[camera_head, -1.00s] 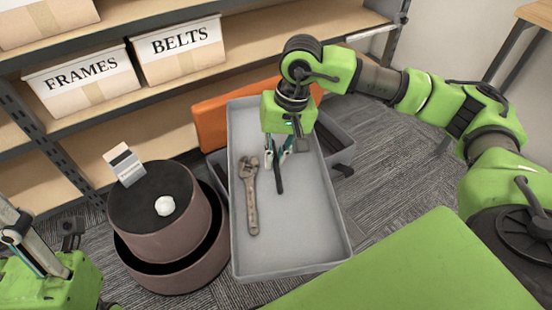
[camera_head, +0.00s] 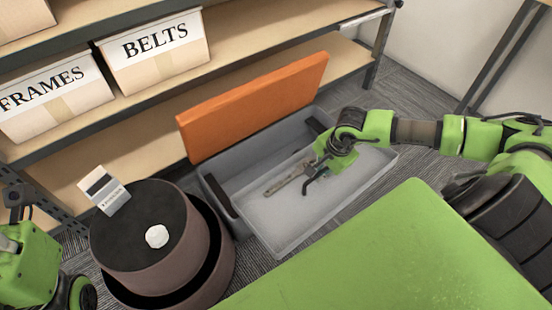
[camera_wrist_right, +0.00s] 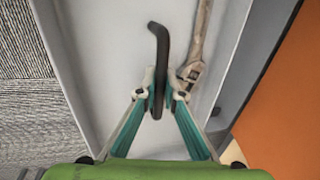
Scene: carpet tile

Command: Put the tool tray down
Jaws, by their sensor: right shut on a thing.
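The grey tool tray (camera_head: 345,207) lies tilted in the picture, overlapping the front of a grey toolbox (camera_head: 255,160) with a raised orange lid (camera_head: 255,105). I cannot tell whether the tray rests on anything. A worn adjustable wrench (camera_head: 285,183) lies in it. My right gripper (camera_head: 318,168) is over the tray, shut on a dark bent bar (camera_wrist_right: 160,50); whether the bar is fixed to the tray is unclear. The wrist view shows the wrench (camera_wrist_right: 197,45) beside the right finger. My left gripper (camera_head: 17,203) is at the left edge, its fingers unclear.
A round dark-topped stool (camera_head: 130,235) at left carries a white hexagonal piece (camera_head: 157,236) and a small card (camera_head: 103,190). Shelves with FRAMES (camera_head: 50,98) and BELTS (camera_head: 155,55) boxes stand behind. Carpet (camera_head: 405,95) is free at right.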

